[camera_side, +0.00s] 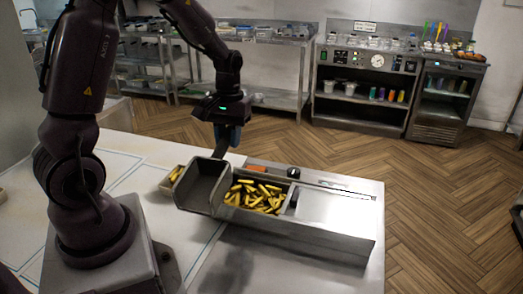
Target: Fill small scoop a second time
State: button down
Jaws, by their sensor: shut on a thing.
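My gripper (228,136) points down above the back-left part of the frying station. Its bluish fingers are shut on the grey handle of the small scoop (219,150). The handle runs down behind the back edge of a dark grey open box (202,186); I cannot tell whether this box is the scoop's body or a separate compartment. No fries show inside the box. Right beside it, a metal bin holds many golden fries (258,196), piled unevenly.
A small tray with some fries (174,176) stands just left of the grey box. A flat metal cover (332,212) lies right of the fries. An orange item (257,169) and a black knob (294,172) sit behind the bin. The white worktop is clear in front.

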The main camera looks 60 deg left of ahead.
jog(key=s+a+f+n+y, duration=0.15)
jog(key=s+a+n, duration=0.6)
jog(key=n, duration=0.95)
jog(key=shift+w+d+f+t+h, duration=0.35)
jog(key=shift+w+f+t, duration=0.1)
jog(key=shift+f, duration=1.35)
jog(key=shift+w+d+f+t+h, duration=0.3)
jog(key=shift+w+f+t+h, duration=0.15)
jog(key=shift+f, duration=1.3)
jog(key=shift+w+d+f+t+h, duration=0.25)
jog(key=shift+w+d+f+t, duration=0.2)
jog(key=shift+f, duration=1.35)
jog(key=shift+t+h, duration=0.4)
jog(key=shift+t, duration=0.05)
jog(key=shift+v, duration=2.5)
jog(key=shift+w, duration=0.1)
